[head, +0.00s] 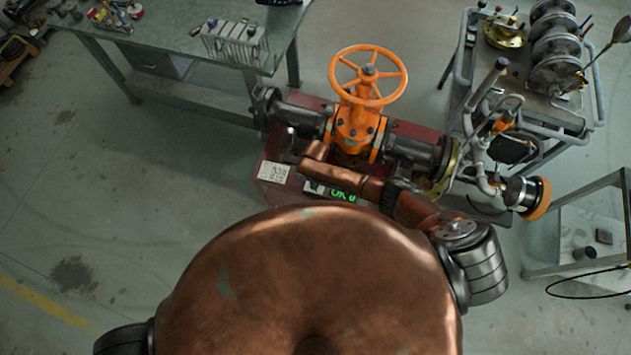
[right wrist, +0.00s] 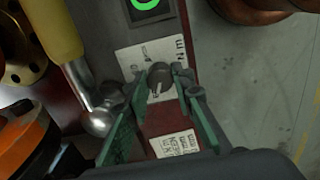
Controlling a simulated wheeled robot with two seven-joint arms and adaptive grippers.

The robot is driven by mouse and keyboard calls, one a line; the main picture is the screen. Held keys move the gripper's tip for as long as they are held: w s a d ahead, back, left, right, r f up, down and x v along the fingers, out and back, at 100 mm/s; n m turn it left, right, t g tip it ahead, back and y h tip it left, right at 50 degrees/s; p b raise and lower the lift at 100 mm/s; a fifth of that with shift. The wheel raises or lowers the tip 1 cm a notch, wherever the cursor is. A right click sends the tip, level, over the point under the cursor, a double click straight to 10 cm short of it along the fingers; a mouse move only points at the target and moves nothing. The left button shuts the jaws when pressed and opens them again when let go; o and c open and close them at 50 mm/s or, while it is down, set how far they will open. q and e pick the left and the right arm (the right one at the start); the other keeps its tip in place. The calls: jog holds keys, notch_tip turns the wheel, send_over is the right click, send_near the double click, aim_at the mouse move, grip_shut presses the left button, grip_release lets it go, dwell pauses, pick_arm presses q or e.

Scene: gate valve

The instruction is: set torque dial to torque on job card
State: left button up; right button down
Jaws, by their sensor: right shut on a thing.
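The torque dial (right wrist: 158,88) is a small dark round knob with a light pointer mark, on a white plate (right wrist: 131,58) with printed marks. My right gripper (right wrist: 161,76) has its green fingers on both sides of the dial and is shut on it. A white card with print (right wrist: 172,146), apparently the job card, lies below the dial in the right wrist view; its values are too small to read. It also shows at the left end of the red base in the head view (head: 273,171). My left gripper is not in view.
A green display (head: 343,195) is lit beside the dial plate. An orange handwheel valve (head: 360,125) stands behind. A yellow-handled lever (right wrist: 58,30) with a metal ball is close left of my right fingers. A bench (head: 180,40) and a cart (head: 535,105) flank the valve.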

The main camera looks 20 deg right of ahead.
jog(key=c, duration=1.7)
grip_release()
jog(key=shift+o, duration=0.2)
notch_tip(320, 180, up, 12)
